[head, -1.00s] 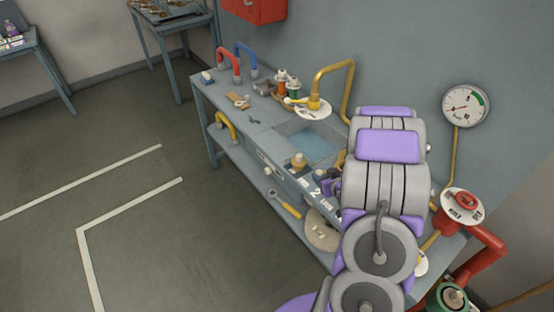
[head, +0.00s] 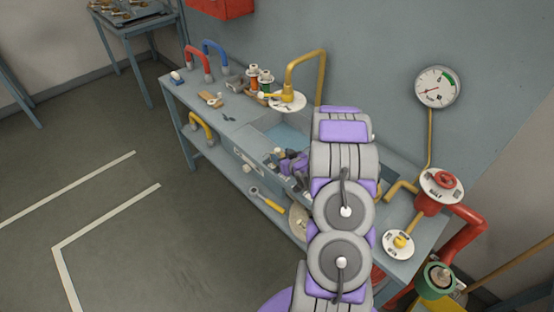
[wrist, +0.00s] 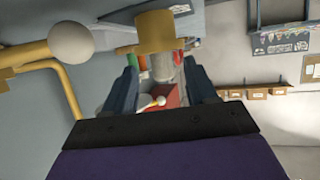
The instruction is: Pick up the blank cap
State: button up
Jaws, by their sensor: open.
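My gripper (wrist: 162,88) is open, its two blue-grey fingers apart at left and right of the wrist view. In the head view the purple wrist end (head: 293,163) is over the bench, by the sink, largely covered by my arm. I cannot tell for sure which thing is the blank cap. No contact with the fingers is visible. A small pale fitting (head: 277,152) sits close to the left of the gripper in the head view.
The blue-grey bench (head: 232,130) carries a yellow bent pipe (head: 305,58), red (head: 197,58) and blue (head: 222,55) hoops and small fittings. A gauge (head: 438,87) hangs on the wall. A red valve (head: 440,187) stands at right. The floor at left is clear.

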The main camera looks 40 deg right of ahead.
jog(key=shift+w+d+f, duration=0.15)
jog(key=shift+w, duration=0.2)
jog(key=x, duration=0.2)
jog(key=b+x, duration=0.1)
jog(key=x, duration=0.2)
jog(key=shift+a, duration=0.2)
grip_shut()
